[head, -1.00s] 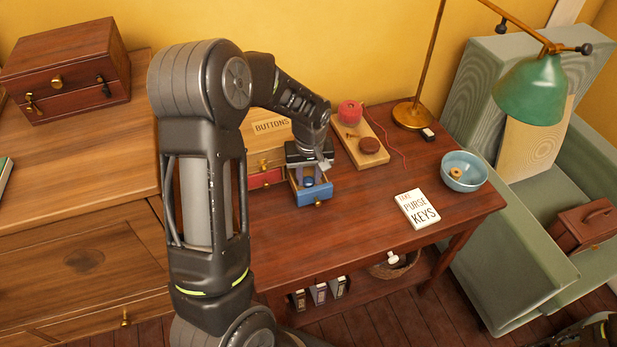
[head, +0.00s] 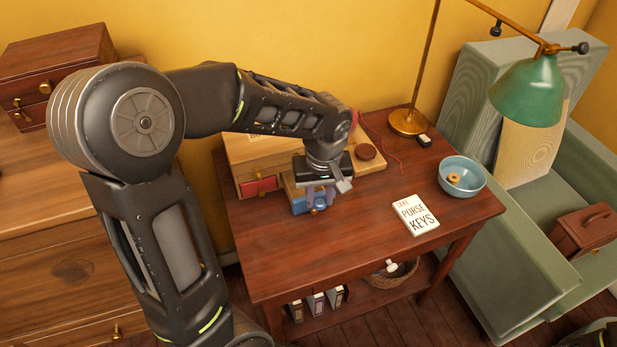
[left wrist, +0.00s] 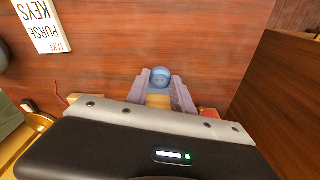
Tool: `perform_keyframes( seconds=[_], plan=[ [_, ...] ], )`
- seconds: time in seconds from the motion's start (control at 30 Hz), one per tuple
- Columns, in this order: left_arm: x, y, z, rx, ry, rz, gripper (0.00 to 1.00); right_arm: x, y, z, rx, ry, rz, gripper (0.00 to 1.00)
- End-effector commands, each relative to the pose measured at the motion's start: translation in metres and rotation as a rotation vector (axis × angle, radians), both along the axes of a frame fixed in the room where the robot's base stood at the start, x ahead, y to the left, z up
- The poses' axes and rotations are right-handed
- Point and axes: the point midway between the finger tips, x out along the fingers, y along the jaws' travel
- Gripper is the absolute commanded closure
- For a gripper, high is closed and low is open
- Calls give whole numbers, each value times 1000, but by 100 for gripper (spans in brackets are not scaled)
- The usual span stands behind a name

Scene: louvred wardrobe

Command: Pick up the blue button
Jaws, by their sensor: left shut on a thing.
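My left gripper (head: 320,199) reaches over the table from the left and points down at the small button chest (head: 250,152). The gripper partly hides this drawer. I cannot tell how far the button is above the drawer or table. My right gripper is not in view.
A red drawer (head: 258,187) is beside the blue one. A wooden board (head: 368,164) lies right of the chest. A card reading purse and keys (head: 415,214), a blue bowl (head: 463,177) holding a yellowish ring, and a green lamp (head: 540,92) stand further right. The table front is clear.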

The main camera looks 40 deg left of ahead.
Motion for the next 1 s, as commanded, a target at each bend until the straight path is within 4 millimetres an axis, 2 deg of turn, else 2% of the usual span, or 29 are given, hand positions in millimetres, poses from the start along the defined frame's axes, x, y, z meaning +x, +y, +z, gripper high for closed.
perform_keyframes(
  seconds=[0.03,0.1,0.33,0.53,1.0],
  plan=[
    [-9,-13,-2,-1,-2,-6,100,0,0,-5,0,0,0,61],
    [-18,-28,-2,0,-3,-5,100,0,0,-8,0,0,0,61],
    [-40,-58,-1,0,-1,-1,100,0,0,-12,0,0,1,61],
    [-45,-65,0,1,-1,0,100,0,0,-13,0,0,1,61],
    [-45,-65,0,1,-1,1,100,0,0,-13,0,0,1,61]
  ],
)
